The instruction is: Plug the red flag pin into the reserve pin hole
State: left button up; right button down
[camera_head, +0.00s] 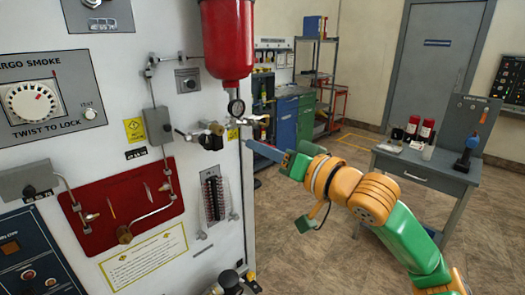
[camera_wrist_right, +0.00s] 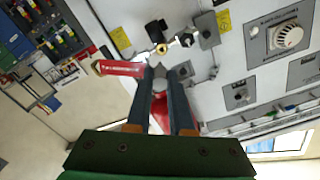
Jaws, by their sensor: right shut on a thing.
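My right gripper (camera_head: 252,145) reaches in from the right in the head view, its fingers beside the panel's right edge. In the right wrist view the gripper (camera_wrist_right: 158,76) is shut on the red flag pin (camera_wrist_right: 120,68). The red flag with white lettering sticks out to the left of the fingertips; the pin part is hidden at the fingers. A brass and black valve fitting (camera_head: 207,134) is just left of the gripper; it also shows beyond the fingertips in the wrist view (camera_wrist_right: 162,49). I cannot make out the reserve pin hole. My left gripper is not in view.
A red cylinder (camera_head: 228,40) and a small gauge (camera_head: 236,107) hang above the fitting on the white panel (camera_head: 120,70). A grey side table (camera_head: 425,168) with several items stands at the right. Open floor lies between it and the panel.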

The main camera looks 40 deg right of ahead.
aim_at(242, 140)
jog(key=shift+a+r, duration=0.1)
jog(key=shift+a, duration=0.2)
jog(key=w+p, duration=0.4)
jog(key=p, duration=0.1)
jog(key=shift+w+r, duration=0.25)
jog(key=shift+w, duration=0.05)
jog(key=shift+w+a+f+p, duration=0.2)
jog(key=shift+w+p, duration=0.15)
jog(key=shift+w, duration=0.2)
jog(key=shift+w+d+f, duration=0.1)
jog(key=shift+f, duration=0.05)
jog(key=shift+p, duration=0.35)
